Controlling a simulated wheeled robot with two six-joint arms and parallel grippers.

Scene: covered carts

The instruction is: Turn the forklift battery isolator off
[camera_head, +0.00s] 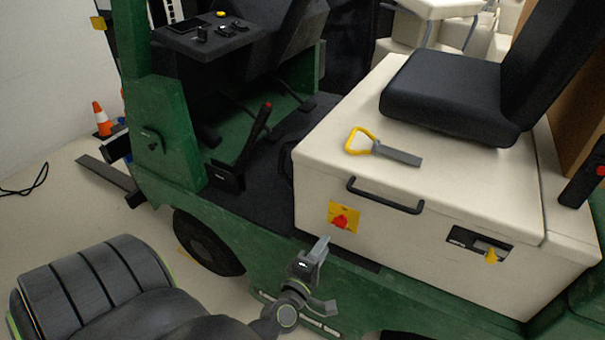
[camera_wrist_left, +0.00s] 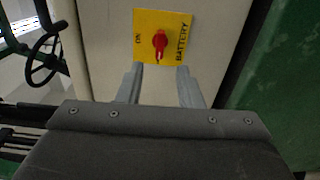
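The battery isolator is a red rotary knob (camera_head: 340,222) on a yellow plate (camera_head: 352,211), on the cream side panel below the seat. In the left wrist view the knob (camera_wrist_left: 160,42) has its grip running up and down the picture. "ON" shows left of it and "BATTERY" right. My left gripper (camera_head: 318,248) is just below and left of the plate in the head view. In the wrist view its two fingers (camera_wrist_left: 160,68) are apart and empty, with tips near the plate's lower edge; the knob lies beyond, between their lines. My right gripper is not in view.
The green forklift's cream seat box (camera_head: 465,195) carries a black handle (camera_head: 385,196) above right of the isolator and a slot with a yellow lever (camera_head: 490,255). A yellow-handled tool (camera_head: 380,147) lies on top. A black lever with a red tip (camera_head: 250,145) stands left.

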